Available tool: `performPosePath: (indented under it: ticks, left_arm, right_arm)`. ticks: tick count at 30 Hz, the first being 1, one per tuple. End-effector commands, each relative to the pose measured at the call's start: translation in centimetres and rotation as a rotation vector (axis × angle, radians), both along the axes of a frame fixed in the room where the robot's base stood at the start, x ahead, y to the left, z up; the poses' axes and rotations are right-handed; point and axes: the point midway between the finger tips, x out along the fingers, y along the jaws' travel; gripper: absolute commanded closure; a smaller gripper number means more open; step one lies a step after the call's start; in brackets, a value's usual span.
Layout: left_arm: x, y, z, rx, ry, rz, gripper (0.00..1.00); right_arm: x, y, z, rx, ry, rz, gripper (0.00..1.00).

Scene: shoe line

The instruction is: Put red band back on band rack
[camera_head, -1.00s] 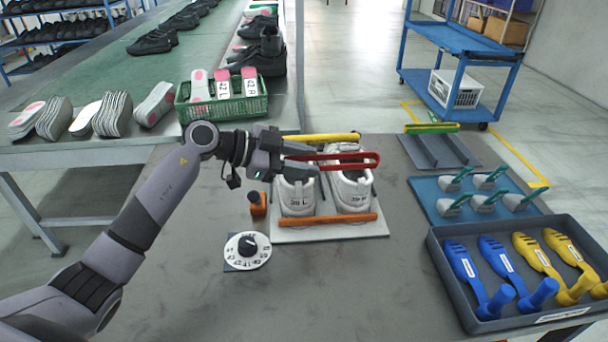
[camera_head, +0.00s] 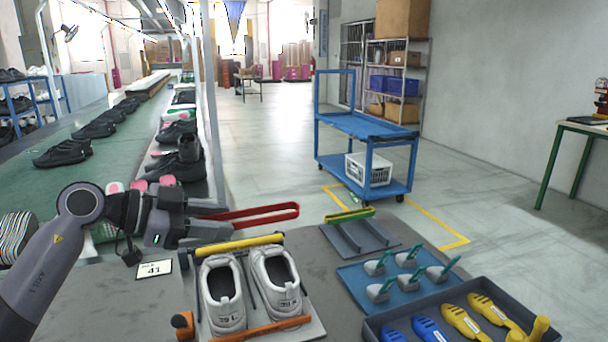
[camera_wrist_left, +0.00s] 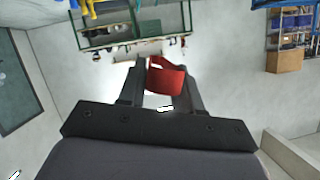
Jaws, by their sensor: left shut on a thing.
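My left gripper (camera_head: 222,221) is shut on the red band (camera_head: 262,212), a long narrow loop that sticks out to the right, raised above the table. The red band also shows between the fingers in the left wrist view (camera_wrist_left: 166,76). The band rack (camera_head: 362,240) is a grey base with raised rails, right of the gripper and farther back; a green and yellow band (camera_head: 350,215) lies along its back. Two white shoes (camera_head: 245,290) stand on a pale board with a yellow band (camera_head: 238,244) behind and an orange band (camera_head: 262,330) in front. My right gripper is out of view.
A blue mat (camera_head: 352,283) with several green-and-grey pieces and a dark tray (camera_head: 378,326) of blue and yellow shoe trees lie at the right. A card marked 41 (camera_head: 154,269) is left of the shoes. A blue cart (camera_head: 366,128) stands beyond the table.

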Motion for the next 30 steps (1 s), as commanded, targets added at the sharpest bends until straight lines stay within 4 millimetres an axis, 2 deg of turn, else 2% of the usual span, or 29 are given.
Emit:
performPosePath:
  ticks: [6,15,24,30]
  left_arm:
    - [-2.6,1.0,-2.9,-0.016,0.008,0.019,0.94]
    - [-7.0,2.4,-6.1,-0.021,0.007,0.050,0.94]
    - [-11.7,3.5,-8.0,-0.005,0.004,0.075,0.94]
    - [-13.9,3.8,-8.5,0.007,0.000,0.082,0.94]
  right_arm:
    - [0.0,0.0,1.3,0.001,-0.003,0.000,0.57]
    - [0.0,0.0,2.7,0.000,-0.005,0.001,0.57]
    - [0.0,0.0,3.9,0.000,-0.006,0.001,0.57]
    - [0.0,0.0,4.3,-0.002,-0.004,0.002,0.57]
